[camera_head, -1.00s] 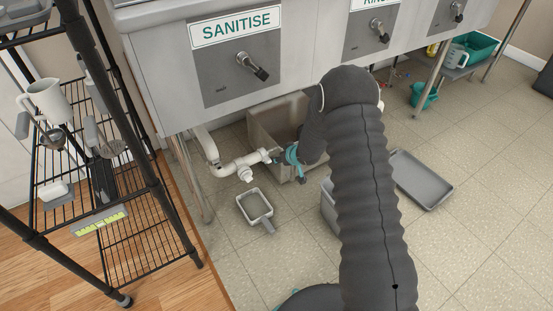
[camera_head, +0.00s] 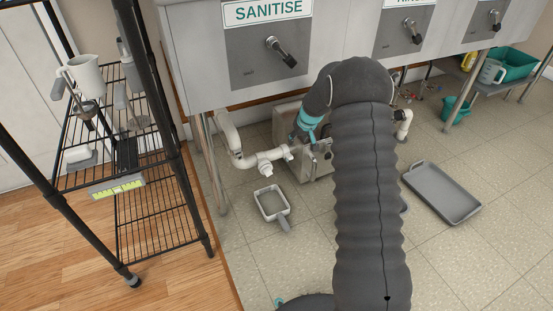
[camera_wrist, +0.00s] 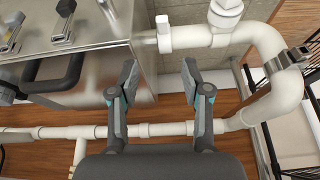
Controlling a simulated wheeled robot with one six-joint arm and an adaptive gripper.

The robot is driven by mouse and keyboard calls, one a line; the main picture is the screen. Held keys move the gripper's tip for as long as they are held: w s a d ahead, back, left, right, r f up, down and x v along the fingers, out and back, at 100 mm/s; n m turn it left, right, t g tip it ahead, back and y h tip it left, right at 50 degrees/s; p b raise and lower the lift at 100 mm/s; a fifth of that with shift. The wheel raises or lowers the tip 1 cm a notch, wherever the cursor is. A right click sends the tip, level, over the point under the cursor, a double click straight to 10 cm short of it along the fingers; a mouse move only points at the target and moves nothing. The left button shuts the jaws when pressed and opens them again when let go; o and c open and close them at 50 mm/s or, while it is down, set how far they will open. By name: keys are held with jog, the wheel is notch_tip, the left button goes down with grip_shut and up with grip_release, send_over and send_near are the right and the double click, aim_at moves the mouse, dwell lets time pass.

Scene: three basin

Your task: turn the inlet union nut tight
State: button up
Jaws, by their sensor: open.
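The white inlet pipe (camera_head: 262,159) runs under the SANITISE basin to a metal box (camera_head: 318,166). In the wrist view the pipe (camera_wrist: 193,37) enters the box (camera_wrist: 60,60) from the right. A white collar with a raised tab, apparently the inlet union nut (camera_wrist: 164,36), sits on the pipe close to the box wall. My gripper (camera_wrist: 160,74) is open and empty. Its fingers are spread on either side of the collar's line, apart from it, nearer the camera. In the head view my arm hides the fingertips; teal gripper parts (camera_head: 308,123) show above the box.
A larger grey tray (camera_head: 442,192) lies at right. A black wire rack (camera_head: 150,215) stands at left. In the wrist view another white pipe (camera_wrist: 60,132) runs below the fingers.

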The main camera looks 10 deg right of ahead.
aim_at(291, 157)
jog(key=shift+n, duration=0.5)
jog(key=x, duration=0.9)
jog(key=s+b+x, duration=0.1)
jog(key=x, duration=0.4)
jog(key=shift+a+f, duration=0.1)
jog(key=shift+f, duration=0.05)
grip_shut()
